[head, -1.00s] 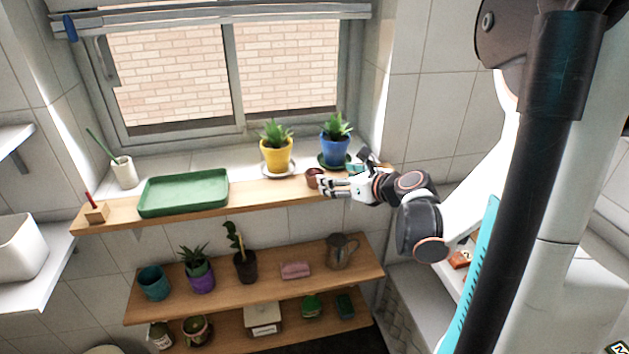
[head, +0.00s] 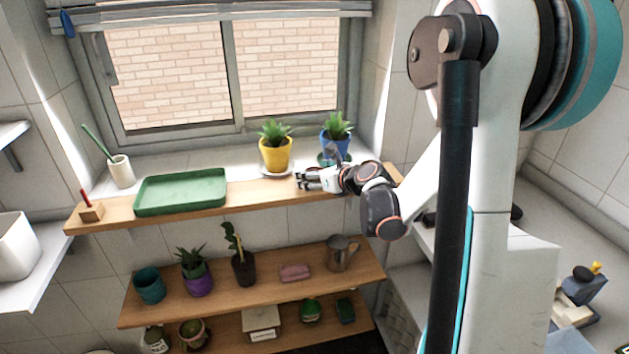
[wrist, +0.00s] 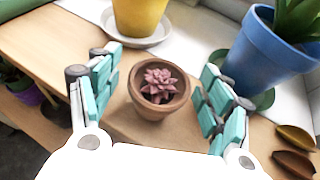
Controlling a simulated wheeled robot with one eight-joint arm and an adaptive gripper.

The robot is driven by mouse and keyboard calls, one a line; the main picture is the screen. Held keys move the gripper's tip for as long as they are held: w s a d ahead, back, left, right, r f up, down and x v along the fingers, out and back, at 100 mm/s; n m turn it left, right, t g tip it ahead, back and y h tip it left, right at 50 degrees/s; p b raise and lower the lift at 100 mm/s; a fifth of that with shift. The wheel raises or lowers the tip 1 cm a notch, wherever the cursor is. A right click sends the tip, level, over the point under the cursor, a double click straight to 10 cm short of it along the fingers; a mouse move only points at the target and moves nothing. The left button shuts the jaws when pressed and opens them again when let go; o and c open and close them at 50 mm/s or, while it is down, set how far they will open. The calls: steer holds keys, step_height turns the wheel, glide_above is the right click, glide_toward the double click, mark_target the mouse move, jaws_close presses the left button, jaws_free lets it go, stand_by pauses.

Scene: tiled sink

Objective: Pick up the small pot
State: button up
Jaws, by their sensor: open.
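The small pot (wrist: 152,110) is terracotta-brown and holds a pinkish succulent (wrist: 159,85). In the wrist view it stands upright on the wooden shelf (wrist: 55,45), between the spread fingers of my gripper (wrist: 160,95). The fingers have teal pads on both sides of the pot, with visible gaps, and I see no contact. In the head view my gripper (head: 303,181) is over the right part of the top shelf and hides the small pot.
Just behind are a yellow pot (head: 275,154) on a white saucer and a blue pot (head: 335,147) on a green saucer. A green tray (head: 181,192) lies to the left. Two brown shell-like pieces (wrist: 294,162) lie to the right in the wrist view.

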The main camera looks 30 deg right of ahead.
steer(key=shift+r, duration=0.1)
steer(key=shift+c, duration=0.4)
steer(key=c, duration=1.1)
steer(key=shift+r, duration=0.1)
